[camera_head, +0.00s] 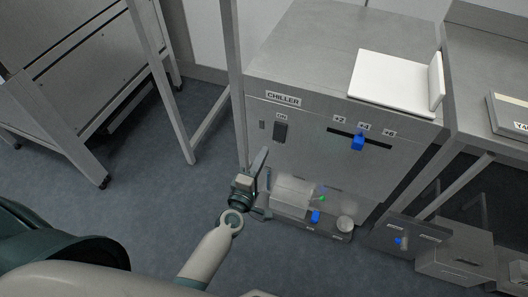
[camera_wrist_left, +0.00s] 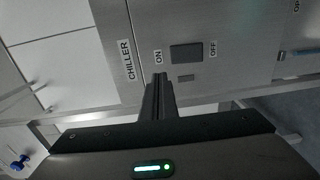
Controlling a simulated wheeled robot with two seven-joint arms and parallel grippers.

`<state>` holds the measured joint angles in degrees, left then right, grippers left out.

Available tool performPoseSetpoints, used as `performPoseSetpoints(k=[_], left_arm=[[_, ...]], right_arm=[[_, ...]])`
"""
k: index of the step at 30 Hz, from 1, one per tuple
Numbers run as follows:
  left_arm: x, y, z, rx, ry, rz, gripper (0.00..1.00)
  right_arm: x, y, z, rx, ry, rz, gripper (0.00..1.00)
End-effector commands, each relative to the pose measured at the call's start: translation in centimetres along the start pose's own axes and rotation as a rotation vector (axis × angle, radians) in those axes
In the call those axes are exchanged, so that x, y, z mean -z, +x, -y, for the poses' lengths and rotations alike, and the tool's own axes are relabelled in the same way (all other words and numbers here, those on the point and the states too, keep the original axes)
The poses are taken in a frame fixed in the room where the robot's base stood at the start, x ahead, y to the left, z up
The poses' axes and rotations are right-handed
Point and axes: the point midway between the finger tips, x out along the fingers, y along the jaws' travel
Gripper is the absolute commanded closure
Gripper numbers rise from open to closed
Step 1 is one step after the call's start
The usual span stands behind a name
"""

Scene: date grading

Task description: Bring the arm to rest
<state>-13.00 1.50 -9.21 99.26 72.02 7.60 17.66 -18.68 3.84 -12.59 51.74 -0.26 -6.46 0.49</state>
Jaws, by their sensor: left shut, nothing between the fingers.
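My left gripper (camera_head: 261,160) is in front of the lower left of the grey chiller (camera_head: 330,55), with its fingers pointing up towards the front panel. In the left wrist view its fingers (camera_wrist_left: 158,85) are together and nothing shows between them. Their tips appear just below the dark ON/OFF switch (camera_wrist_left: 186,53), which also shows in the head view (camera_head: 281,132). I cannot tell whether they touch the panel. My right gripper is not in view.
A blue slider knob (camera_head: 358,142) sits in a slot on the chiller front. A white L-shaped board (camera_head: 395,82) lies on top. A clear box (camera_head: 293,193) stands low at the front. A metal rack (camera_head: 75,75) is at left; open floor (camera_head: 140,180) lies between.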

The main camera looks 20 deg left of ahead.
Motion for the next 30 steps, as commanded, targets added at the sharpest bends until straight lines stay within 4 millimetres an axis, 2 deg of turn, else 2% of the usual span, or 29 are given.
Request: performPoseSetpoints(k=[14, 19, 23, 26, 29, 30], left_arm=[[0.0, 0.0, 0.0, 0.0, 0.0, 0.0, 1.0], [-0.2, -0.2, 1.3, 0.021, 0.038, 0.009, 1.0], [-0.7, -1.0, 4.7, 0.077, 0.144, 0.036, 1.0], [-1.4, -2.3, 8.8, 0.146, 0.274, 0.079, 1.0], [-2.0, -4.3, 14.0, 0.23, 0.435, 0.142, 1.0], [-2.2, -5.4, 16.3, 0.267, 0.503, 0.174, 1.0]], right_arm=[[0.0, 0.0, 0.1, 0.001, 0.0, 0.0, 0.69], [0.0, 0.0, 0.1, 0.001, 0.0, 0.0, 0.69], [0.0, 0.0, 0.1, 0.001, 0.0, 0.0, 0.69], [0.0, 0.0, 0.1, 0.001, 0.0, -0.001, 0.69], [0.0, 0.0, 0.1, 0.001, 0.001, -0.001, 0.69], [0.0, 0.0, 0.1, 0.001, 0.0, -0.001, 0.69]])
